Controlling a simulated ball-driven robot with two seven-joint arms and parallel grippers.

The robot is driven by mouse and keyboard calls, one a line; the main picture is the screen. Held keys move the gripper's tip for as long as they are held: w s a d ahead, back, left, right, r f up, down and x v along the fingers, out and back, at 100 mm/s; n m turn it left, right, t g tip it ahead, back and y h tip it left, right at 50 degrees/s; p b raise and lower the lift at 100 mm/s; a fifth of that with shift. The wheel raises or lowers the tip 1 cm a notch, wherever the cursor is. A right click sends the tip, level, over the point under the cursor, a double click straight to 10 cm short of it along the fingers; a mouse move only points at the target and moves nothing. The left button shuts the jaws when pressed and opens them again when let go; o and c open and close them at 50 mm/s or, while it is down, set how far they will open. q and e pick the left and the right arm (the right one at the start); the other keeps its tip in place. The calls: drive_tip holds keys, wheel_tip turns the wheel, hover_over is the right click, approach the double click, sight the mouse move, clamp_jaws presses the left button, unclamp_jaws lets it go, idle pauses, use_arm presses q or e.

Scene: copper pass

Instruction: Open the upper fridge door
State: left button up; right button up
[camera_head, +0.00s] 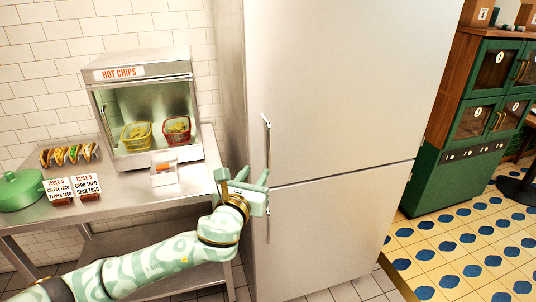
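The tall steel fridge (350,90) fills the middle of the view. Its upper door is shut, with a horizontal seam dividing it from the lower door (330,235). The upper door's slim vertical handle (267,140) is near the door's left edge. My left gripper (254,175) is at the fridge's left side, around the lower end of that handle. Its pale green fingers look apart, with nothing seen between them. I cannot tell whether a finger touches the handle or the door. My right gripper is not in view.
A green cabinet (470,130) stands right of the fridge. Patterned floor (460,250) is open at the lower right.

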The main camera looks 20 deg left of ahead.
sight(268, 150)
use_arm(q)
drive_tip(key=w+b, duration=0.2)
drive_tip(key=w, duration=0.8)
drive_tip(key=shift+w+f+b, duration=0.1)
drive_tip(key=shift+w+b, duration=0.15)
drive_tip(key=shift+b, duration=0.15)
drive_tip(key=shift+w+a, duration=0.1)
drive_tip(key=shift+w, duration=0.25)
clamp_jaws()
